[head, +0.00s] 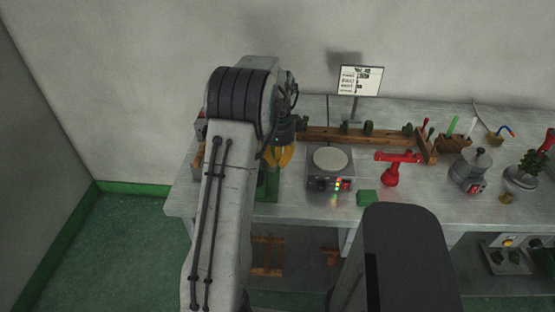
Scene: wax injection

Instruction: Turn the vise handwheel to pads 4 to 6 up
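My arm reaches over the left end of the bench, and its wrist hides much of what stands there. At its end my gripper (281,156) shows as a dark body with a yellow part below it. It points down just above and beside a green stand (268,186), which may be the vise. I cannot make out the handwheel or the pad numbers; they are hidden or too small. Whether the gripper touches anything, and whether its fingers are open or shut, cannot be seen.
The grey bench (315,218) holds a scale-like unit with a round plate (330,160), a green block (367,197), a red tool (391,172), a wooden rack (345,137), a metal pot (469,171) and a sign (360,81). Green floor (120,245) lies free at left.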

